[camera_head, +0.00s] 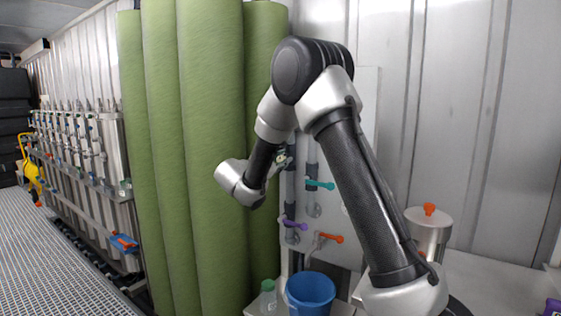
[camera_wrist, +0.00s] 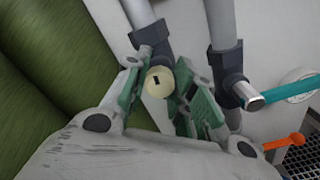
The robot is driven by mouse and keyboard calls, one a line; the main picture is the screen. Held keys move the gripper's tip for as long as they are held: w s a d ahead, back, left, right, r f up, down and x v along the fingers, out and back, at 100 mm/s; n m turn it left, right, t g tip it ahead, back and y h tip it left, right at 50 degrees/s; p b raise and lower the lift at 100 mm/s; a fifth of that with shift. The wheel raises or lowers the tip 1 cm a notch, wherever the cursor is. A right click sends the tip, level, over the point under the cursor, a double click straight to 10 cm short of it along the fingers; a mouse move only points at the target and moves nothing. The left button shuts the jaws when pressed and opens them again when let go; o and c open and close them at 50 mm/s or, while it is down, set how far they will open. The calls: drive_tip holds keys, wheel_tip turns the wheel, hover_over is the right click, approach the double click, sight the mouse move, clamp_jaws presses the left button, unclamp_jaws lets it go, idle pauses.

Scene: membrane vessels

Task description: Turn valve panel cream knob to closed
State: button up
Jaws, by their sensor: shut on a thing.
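The cream knob (camera_wrist: 159,82) shows in the wrist view, a round cap with a dark slot, on a dark valve body on a grey pipe. My gripper (camera_wrist: 160,88) has its green-padded fingers on either side of the knob, shut on it. In the head view my gripper (camera_head: 281,160) reaches the upper left of the pale valve panel (camera_head: 368,110), and a small bit of the cream knob (camera_head: 281,158) shows there. My arm hides part of the panel.
A teal lever (camera_head: 320,184) sits right of the knob, also in the wrist view (camera_wrist: 290,89). A purple lever (camera_head: 294,223) and an orange lever (camera_head: 331,238) are lower. Green rolls (camera_head: 210,130) stand close on the left. A blue bucket (camera_head: 311,292) is below.

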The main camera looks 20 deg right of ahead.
drive_tip(key=m, duration=0.4)
drive_tip(key=shift+m, duration=0.3)
drive_tip(key=m, duration=0.3)
drive_tip(key=shift+f+m, duration=0.1)
drive_tip(key=shift+m, duration=0.2)
drive_tip(key=m, duration=0.4)
drive_tip(key=shift+s, duration=0.1)
drive_tip(key=m, duration=0.4)
drive_tip(key=shift+f+m, duration=0.15)
drive_tip(key=shift+m, duration=0.15)
drive_tip(key=o, duration=1)
drive_tip(key=shift+o, duration=0.2)
